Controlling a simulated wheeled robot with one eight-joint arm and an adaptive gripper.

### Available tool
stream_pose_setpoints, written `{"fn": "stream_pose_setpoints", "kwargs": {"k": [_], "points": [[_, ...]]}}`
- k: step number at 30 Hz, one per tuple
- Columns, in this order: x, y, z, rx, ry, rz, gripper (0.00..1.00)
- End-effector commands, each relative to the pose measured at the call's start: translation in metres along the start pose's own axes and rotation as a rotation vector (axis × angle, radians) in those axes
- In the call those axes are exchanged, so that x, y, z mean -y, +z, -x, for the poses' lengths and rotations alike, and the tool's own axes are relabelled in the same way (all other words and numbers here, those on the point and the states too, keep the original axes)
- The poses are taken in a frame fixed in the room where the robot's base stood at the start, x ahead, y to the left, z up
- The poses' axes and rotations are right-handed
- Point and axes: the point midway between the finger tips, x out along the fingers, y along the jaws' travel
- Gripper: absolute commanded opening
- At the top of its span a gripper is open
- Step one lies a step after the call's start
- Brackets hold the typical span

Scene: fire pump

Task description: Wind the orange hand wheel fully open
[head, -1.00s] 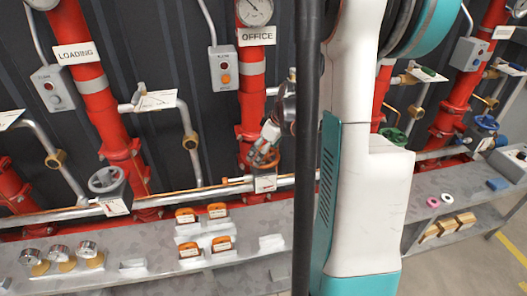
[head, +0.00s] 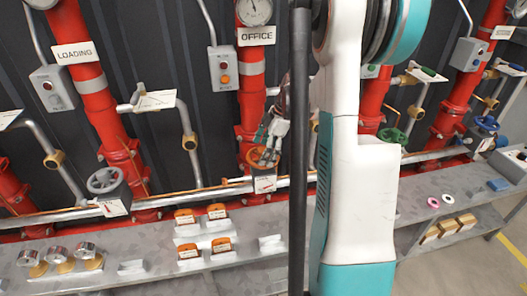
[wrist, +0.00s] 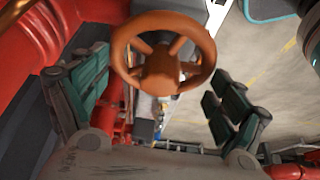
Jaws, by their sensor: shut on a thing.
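The orange hand wheel (head: 251,160) is on the red pipe under the OFFICE sign in the head view, above a small white plate with a red pointer (head: 265,184). In the wrist view the wheel (wrist: 161,72) shows its ring, hub and spokes, set between the fingers. My gripper (head: 268,146) comes from above and is shut on the wheel. In the wrist view one green-padded finger of my gripper (wrist: 160,82) is on each side of the rim. Finger contact is hard to make out, and the pointer's reading is too small to tell.
A grey hand wheel (head: 104,180) is on the LOADING pipe at the left. Green (head: 392,135) and blue (head: 487,123) wheels are at the right. A grey shelf (head: 150,285) with gauges and orange-topped items runs below. A control box (head: 223,68) hangs above left of the wheel.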

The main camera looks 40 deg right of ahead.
Motion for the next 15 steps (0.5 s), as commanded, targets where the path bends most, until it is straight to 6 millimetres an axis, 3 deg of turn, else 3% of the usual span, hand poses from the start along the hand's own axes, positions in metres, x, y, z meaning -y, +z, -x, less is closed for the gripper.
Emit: {"fn": "stream_pose_setpoints", "kwargs": {"k": [4, 15], "points": [[0.0, 0.0008, -0.0018, 0.002, -0.05, 0.117, 0.6], [0.0004, 0.0008, -0.0017, 0.003, -0.064, 0.151, 0.6]]}}
